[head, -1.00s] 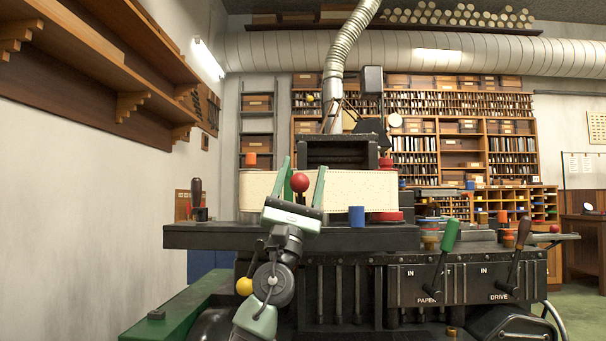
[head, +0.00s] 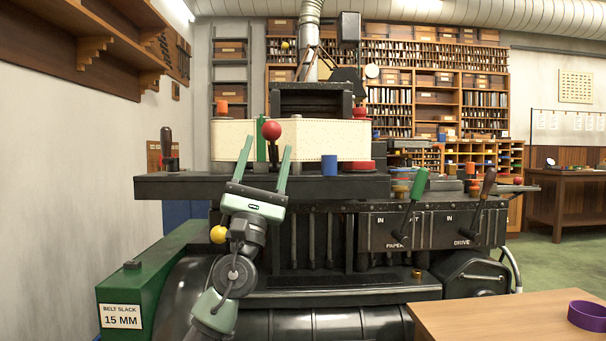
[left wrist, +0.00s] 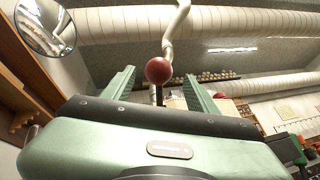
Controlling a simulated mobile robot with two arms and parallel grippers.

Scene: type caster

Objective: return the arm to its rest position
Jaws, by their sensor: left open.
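My left gripper (head: 262,165) is in front of the caster machine with its two green fingers pointing up and spread apart. Nothing is held between them. A red ball knob (head: 271,130) shows between and above the fingertips in the head view. The same red knob (left wrist: 159,70) shows between the fingers in the left wrist view; I cannot tell the exact gap to it. My left arm comes up from the bottom of the head view. My right gripper is not in view.
PAPER (head: 411,208) and DRIVE (head: 478,207) levers stand right. A wooden table (head: 500,325) with a purple ring (head: 588,316) is at lower right. Green floor (head: 570,255) is open beyond.

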